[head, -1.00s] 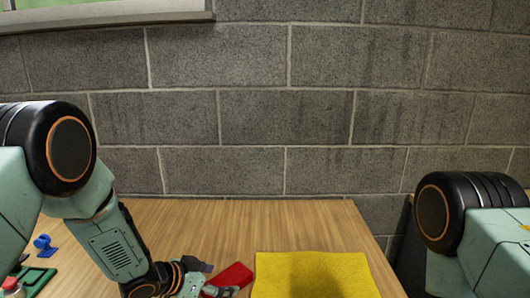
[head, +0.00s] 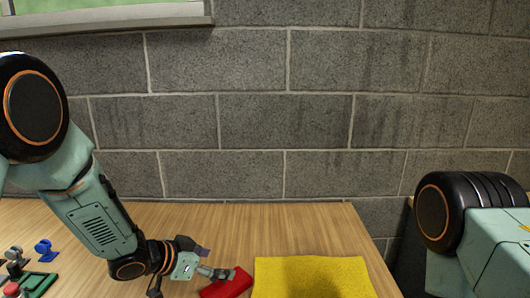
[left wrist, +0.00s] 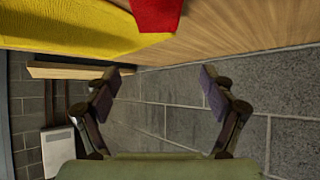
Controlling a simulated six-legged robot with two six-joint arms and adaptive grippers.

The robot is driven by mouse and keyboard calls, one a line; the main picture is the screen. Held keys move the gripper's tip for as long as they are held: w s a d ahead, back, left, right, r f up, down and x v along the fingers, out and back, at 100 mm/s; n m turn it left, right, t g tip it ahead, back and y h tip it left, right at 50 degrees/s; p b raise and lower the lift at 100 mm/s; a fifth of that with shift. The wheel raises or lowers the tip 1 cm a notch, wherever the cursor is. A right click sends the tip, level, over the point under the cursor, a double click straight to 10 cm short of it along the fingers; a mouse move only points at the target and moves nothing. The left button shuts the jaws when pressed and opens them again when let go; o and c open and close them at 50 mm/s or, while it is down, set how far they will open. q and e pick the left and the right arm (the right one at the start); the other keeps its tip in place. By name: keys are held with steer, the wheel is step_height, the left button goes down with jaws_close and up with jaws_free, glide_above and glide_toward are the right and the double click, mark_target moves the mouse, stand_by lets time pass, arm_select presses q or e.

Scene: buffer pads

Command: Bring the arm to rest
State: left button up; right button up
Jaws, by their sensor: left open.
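My left arm comes in from the left in the head view, bent down over the wooden table. Its gripper (head: 216,263) is open and empty, just left of and beyond a red block (head: 228,286), which it partly overlaps in the picture. The red block (left wrist: 156,14) shows at the top edge there. My right arm shows only as a joint and link at the right of the head view; its gripper is out of view.
A yellow pad (head: 312,278) lies on the table (head: 285,225), right of the red block. At the far left are a blue piece (head: 44,251) and a green tray (head: 40,281). A grey block wall (head: 300,110) stands behind. The table's back middle is clear.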

arm_select(q)
steer(key=s+a+f, duration=0.1)
steer(key=s+a, duration=0.1)
steer(key=s+a+f, duration=0.2)
steer(key=s, duration=0.1)
steer(key=s+a+f, duration=0.1)
steer(key=s+a, duration=0.1)
steer(key=s, duration=0.1)
steer(key=shift+s+a+f+b, duration=0.1)
steer(key=shift+s+f+b, duration=0.1)
steer(key=shift+f+b, duration=0.2)
steer(key=shift+m+g+h, duration=0.5)
steer(key=shift+m, duration=0.3)
steer(key=s, duration=0.3)
steer(key=s+f, duration=0.1)
steer(key=s, duration=0.2)
steer(key=s+f, duration=0.1)
steer(key=s, duration=0.2)
steer(key=shift+s+a+f+b, duration=0.1)
steer(key=shift+s+a+b, duration=0.2)
steer(key=shift+s, duration=0.1)
steer(key=shift+s+d, duration=0.3)
steer(key=shift+s, duration=0.35)
steer(key=shift+w+a, duration=0.1)
steer(key=shift+a, duration=0.05)
